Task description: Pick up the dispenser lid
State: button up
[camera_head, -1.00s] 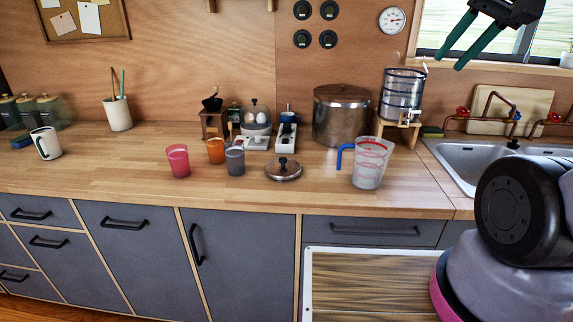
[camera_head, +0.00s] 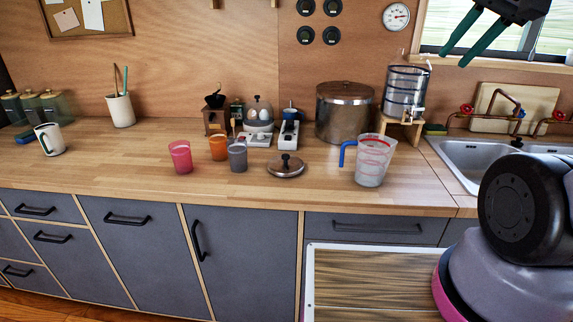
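A round, shiny metal lid with a black knob (camera_head: 286,168) lies flat on the wooden counter, knob up, left of the measuring jug. I take it for the dispenser lid. The glass dispenser (camera_head: 405,95) with a small tap stands on a wooden stand at the back right, and no lid shows on it. My gripper (camera_head: 454,59) hangs in the upper right, in front of the window, with its two green fingers apart and nothing between them. It is well above and to the right of the lid.
A measuring jug with a blue handle (camera_head: 370,160) stands right of the lid. Pink (camera_head: 180,157), orange (camera_head: 218,148) and grey (camera_head: 237,157) cups stand left. A large pot (camera_head: 344,113) is behind. The counter's front strip (camera_head: 250,194) is clear.

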aim_at(285, 166)
jog(key=i+j, duration=0.1)
jog(key=j, duration=0.25)
jog(key=i+j, duration=0.1)
jog(key=j, duration=0.2)
jog(key=i+j, duration=0.1)
jog(key=j, duration=0.25)
jog(key=i+j, duration=0.1)
jog(key=j, duration=0.25)
